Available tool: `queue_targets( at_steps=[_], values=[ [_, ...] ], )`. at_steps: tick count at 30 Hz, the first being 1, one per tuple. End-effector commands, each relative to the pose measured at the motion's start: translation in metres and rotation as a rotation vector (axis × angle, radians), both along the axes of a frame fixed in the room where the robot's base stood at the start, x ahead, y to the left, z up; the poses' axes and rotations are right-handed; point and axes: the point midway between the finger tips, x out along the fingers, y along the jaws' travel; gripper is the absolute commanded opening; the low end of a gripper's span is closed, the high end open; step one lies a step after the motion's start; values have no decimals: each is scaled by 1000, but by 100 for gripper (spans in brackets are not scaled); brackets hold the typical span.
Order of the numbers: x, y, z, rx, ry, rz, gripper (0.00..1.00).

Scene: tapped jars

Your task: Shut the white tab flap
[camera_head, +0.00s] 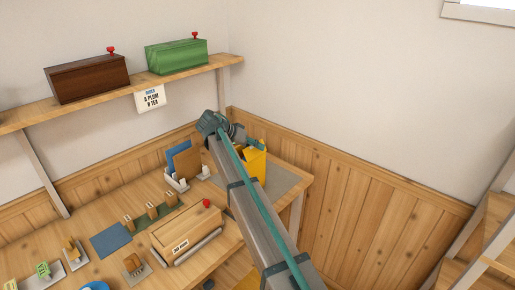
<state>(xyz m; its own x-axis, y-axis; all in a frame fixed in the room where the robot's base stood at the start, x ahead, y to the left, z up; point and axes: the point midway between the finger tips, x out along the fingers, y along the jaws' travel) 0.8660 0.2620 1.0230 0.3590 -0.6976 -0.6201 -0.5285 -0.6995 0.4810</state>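I cannot make out a white tab flap for certain. A yellow box-like thing (256,163) stands at the back right of the bench, partly hidden behind my arm, with a small pale patch near its top. My arm reaches up from the bottom middle to a grey-teal joint near the back corner. My gripper's fingers cannot be made out, so whether they touch anything is hidden.
The wooden bench (98,222) holds a light wooden box (183,232) with a red knob, a blue board (184,161) in a white holder, and several small stands. A wall shelf (115,92) carries a brown box (88,78) and a green box (177,56); an order card (150,98) hangs below.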

Motion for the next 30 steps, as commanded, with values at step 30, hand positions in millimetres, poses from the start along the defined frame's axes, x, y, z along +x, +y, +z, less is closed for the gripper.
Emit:
queue_targets(
  at_steps=[30],
  values=[
    [-39, 76, 68, 0, 0, 0, 30]
  ],
)
